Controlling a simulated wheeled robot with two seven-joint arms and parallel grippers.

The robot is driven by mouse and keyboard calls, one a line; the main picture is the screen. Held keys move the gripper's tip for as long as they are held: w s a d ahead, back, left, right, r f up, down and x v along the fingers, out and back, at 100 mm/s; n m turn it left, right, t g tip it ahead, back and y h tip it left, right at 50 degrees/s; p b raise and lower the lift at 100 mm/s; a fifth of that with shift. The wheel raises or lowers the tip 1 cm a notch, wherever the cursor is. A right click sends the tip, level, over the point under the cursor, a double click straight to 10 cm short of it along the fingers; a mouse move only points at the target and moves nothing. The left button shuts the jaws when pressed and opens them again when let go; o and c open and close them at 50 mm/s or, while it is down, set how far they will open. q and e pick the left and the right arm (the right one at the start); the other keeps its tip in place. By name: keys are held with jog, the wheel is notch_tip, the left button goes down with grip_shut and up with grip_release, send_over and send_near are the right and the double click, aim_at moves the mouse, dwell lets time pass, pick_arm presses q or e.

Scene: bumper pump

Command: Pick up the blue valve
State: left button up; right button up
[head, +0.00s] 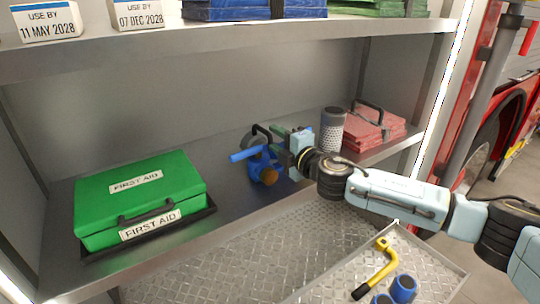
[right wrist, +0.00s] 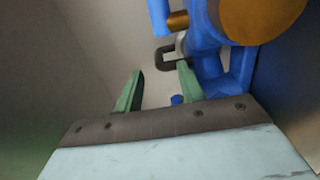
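The blue valve (head: 257,164) stands on the middle shelf, right of the green first aid case. It has blue pipe ends and an orange-brown round part. My right gripper (head: 283,140) reaches in from the right beside the valve and partly hides it. In the right wrist view, the valve (right wrist: 205,62) fills the upper right. The two green fingers (right wrist: 160,85) are apart with nothing gripped between them. The right-hand finger overlaps the valve's blue body in the picture; I cannot tell if it touches. My left gripper is not in view.
A green first aid case (head: 140,198) fills the shelf's left. A grey perforated cylinder (head: 332,130) and red folded pack (head: 375,128) stand right. The upper shelf (head: 240,37) hangs above. A tray (head: 445,270) below holds a yellow-black tool (head: 378,268) and blue cylinders (head: 403,289).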

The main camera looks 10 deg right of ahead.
aim_at(272, 136)
jog(key=shift+x, duration=1.25)
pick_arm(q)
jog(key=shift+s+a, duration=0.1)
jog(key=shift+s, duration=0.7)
pick_arm(e)
jog(key=shift+w+a, duration=0.2)
jog(key=shift+w, duration=0.4)
grip_shut()
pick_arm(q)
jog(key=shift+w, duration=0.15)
pick_arm(e)
jog(key=shift+r, duration=0.4)
jog(key=shift+w, duration=0.15)
